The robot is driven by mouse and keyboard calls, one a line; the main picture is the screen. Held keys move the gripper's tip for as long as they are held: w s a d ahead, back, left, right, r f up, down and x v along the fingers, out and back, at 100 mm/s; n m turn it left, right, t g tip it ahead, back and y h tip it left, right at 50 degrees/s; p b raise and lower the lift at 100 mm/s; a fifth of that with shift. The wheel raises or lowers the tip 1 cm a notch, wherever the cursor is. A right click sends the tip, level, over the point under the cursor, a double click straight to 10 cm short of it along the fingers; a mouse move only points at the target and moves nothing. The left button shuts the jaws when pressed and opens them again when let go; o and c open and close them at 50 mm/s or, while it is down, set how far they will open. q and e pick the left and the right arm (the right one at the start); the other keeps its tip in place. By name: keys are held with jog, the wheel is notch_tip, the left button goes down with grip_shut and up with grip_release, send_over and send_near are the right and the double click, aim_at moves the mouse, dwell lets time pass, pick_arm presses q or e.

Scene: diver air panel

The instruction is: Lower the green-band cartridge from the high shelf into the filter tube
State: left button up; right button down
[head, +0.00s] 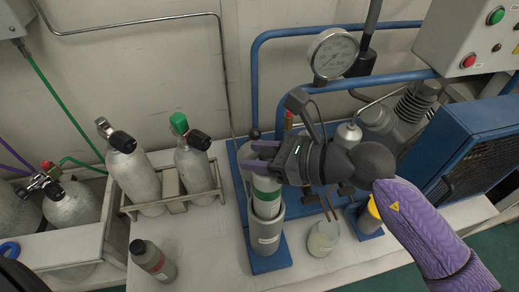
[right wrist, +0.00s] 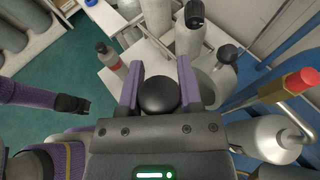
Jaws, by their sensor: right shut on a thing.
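The green-band cartridge (head: 267,186) is pale with a green band and stands upright at the mouth of the grey filter tube (head: 268,232). Its lower end is hidden inside the tube. My right gripper (head: 262,156) is shut on the cartridge's top from above. In the right wrist view, a round black knob (right wrist: 159,96) sits between the purple fingers of the right gripper (right wrist: 159,82). My left gripper (right wrist: 72,104) shows small at the left of that view, and its fingers are not clear.
A pressure gauge (head: 333,54) and blue pipe frame stand behind the tube. A glass jar (head: 322,238) is close on the tube's right. Grey cylinders (head: 196,165) stand in a rack to the left, and a small red-banded bottle (head: 152,260) is at the front left.

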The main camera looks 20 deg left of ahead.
pick_arm(q)
jog(key=shift+s+f+b, duration=0.3)
jog(key=shift+f+b, duration=0.5)
jog(key=shift+f, duration=0.05)
pick_arm(e)
jog(key=shift+f, duration=1.25)
jog(key=shift+f+b, duration=1.85)
jog(key=shift+f, duration=0.85)
jog(key=shift+f+b, duration=1.25)
jog(key=shift+f, duration=0.55)
pick_arm(q)
jog(key=shift+g, duration=0.5)
jog(key=f, duration=0.2)
jog(key=s+f, duration=0.1)
jog(key=f, duration=0.2)
jog(key=shift+s+f, duration=0.35)
jog(key=shift+s, duration=0.05)
jog(key=shift+w+f, duration=0.1)
pick_arm(e)
jog(key=shift+f, duration=0.1)
